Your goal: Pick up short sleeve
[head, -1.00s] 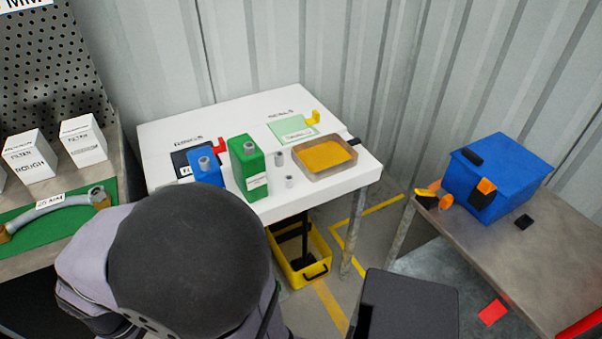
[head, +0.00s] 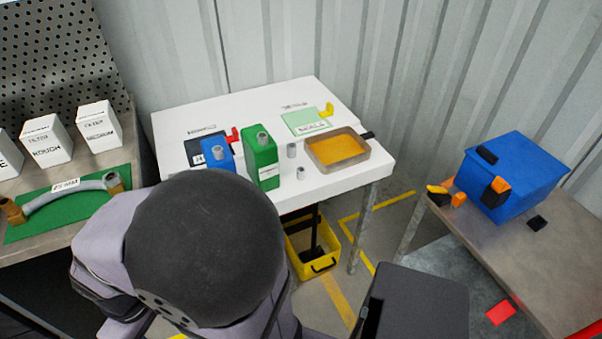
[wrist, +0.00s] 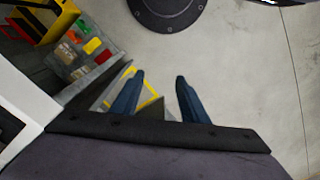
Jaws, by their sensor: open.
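Two small grey sleeves stand upright on the white table (head: 335,190) in the head view. The shorter sleeve (head: 300,173) is nearer the front edge, and the taller sleeve (head: 292,150) is just behind it. Both are right of the green can and left of the amber tray. My gripper (wrist: 160,75) shows in the wrist view with its two dark blue fingers apart and nothing between them. It points down over grey floor, away from the sleeves. The gripper is not visible in the head view, and no sleeve shows in the wrist view.
A green can (head: 262,160) and a blue can (head: 219,160) stand close left of the sleeves. The amber-filled tray (head: 363,162) is close right. A yellow bin (head: 318,262) is under the table. A blue box (head: 515,175) sits on the right-hand bench.

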